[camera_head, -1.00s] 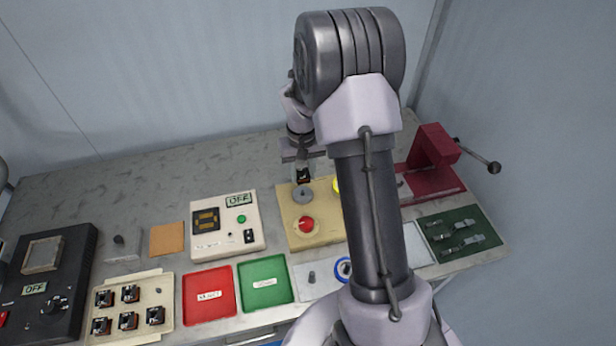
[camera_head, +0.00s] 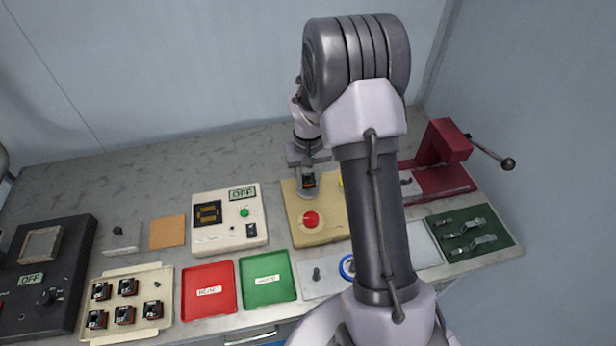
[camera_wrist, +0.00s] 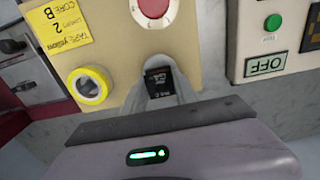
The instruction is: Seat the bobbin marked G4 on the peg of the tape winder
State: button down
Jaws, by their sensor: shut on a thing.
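My gripper (camera_head: 308,186) is shut on a small dark bobbin (camera_head: 309,181), which also shows between the fingers in the wrist view (camera_wrist: 159,80). The bobbin carries pale print on its face; I cannot read it surely as G4. The beige tape winder (camera_head: 333,232) has a red button (camera_head: 311,219) and, in the wrist view, a yellow label (camera_wrist: 63,22) and a yellow tape roll (camera_wrist: 88,86). The bobbin is at the winder's grey round part, at its rear left. The peg is hidden, so I cannot tell whether the bobbin is on it.
A white tester reading OFF (camera_head: 205,236) stands close left of the winder. A red press (camera_head: 443,150) with a lever is at the right. In front are red (camera_head: 208,309) and green (camera_head: 267,294) trays. A cream tray (camera_head: 103,331) at left holds several bobbins.

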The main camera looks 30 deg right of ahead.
jog(key=shift+f+b, duration=0.65)
jog(key=shift+f, duration=0.3)
jog(key=c, duration=0.9)
grip_release()
notch_tip(320, 180, up, 17)
jog(key=p, duration=0.5)
jog(key=shift+r+p, duration=0.2)
jog(key=shift+p, duration=0.1)
